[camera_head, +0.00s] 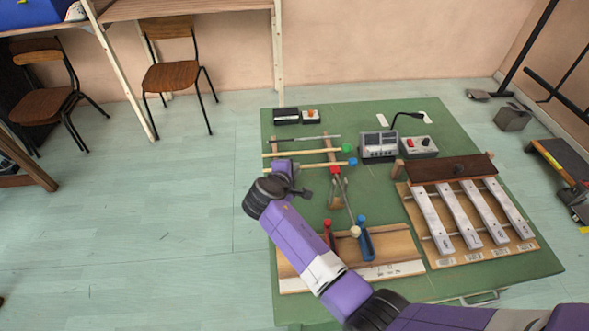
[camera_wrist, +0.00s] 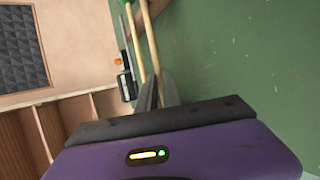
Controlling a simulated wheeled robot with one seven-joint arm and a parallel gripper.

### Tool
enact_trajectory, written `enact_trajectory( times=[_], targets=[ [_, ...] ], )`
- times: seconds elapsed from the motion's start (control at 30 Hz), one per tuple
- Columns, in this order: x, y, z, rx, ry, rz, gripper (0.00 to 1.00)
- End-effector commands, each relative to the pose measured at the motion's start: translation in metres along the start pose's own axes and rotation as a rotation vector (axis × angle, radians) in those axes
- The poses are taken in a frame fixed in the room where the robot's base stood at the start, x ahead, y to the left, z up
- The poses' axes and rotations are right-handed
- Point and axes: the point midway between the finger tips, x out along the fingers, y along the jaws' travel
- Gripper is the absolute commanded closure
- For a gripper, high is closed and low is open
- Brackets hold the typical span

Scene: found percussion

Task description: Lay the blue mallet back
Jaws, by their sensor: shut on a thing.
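The blue mallet, a pale wooden stick with a blue head (camera_head: 353,162), lies roughly crosswise at the back left of the green table in the head view. My gripper (camera_wrist: 159,92) is shut on its stick (camera_wrist: 149,40) in the wrist view. In the head view my purple hand (camera_head: 283,171) is at the stick's left half and hides the fingertips. The green-headed mallet (camera_head: 310,152) lies just behind it, nearly parallel, and its stick also shows in the wrist view (camera_wrist: 134,38). Whether the blue mallet touches its supports is unclear.
Wooden rack pieces (camera_head: 326,143) stand by the mallets. A grey box (camera_head: 379,146) and a control unit (camera_head: 420,147) are to the right. A xylophone-like set of bars (camera_head: 468,213) fills the right side. A wooden board (camera_head: 395,252) with upright tools is in front.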

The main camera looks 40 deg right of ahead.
Motion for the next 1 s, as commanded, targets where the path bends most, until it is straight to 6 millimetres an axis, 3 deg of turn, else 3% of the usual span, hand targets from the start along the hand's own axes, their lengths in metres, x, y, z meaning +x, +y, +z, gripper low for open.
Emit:
enact_trajectory(
  times=[0.37,0.4,0.53,0.87,1.0],
  targets=[
    [0.002,-0.002,-0.001,0.0,0.0,0.0,1.0],
    [0.002,-0.002,-0.001,0.0,0.0,0.0,0.89],
    [0.002,-0.002,-0.001,0.0,0.0,0.0,0.66],
    [0.0,-0.003,-0.001,0.0,0.0,0.0,0.66],
    [-0.015,-0.003,-0.002,-0.001,0.002,0.002,0.66]
  ],
)
